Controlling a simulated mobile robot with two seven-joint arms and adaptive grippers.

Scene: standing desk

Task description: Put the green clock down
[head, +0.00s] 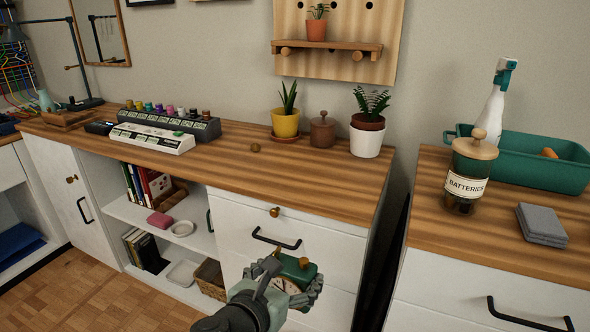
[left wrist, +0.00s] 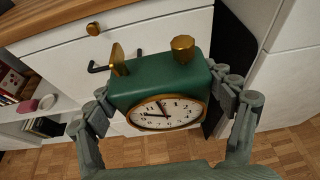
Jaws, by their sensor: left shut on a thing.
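The green clock (left wrist: 158,88) has a white dial, a gold rim and brass parts on top. My left gripper (left wrist: 167,100) is shut on it, with a finger at each side. In the head view the clock (head: 296,270) is in my left gripper (head: 285,285), in front of the white drawers and below the wooden desk top (head: 230,165). The gripper hides part of the clock there. My right gripper is not in view.
A yellow plant pot (head: 285,122), a brown lidded jar (head: 322,130) and a white plant pot (head: 366,138) stand at the back right of the desk top. The front right is bare. A batteries jar (head: 466,180) stands on the right cabinet.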

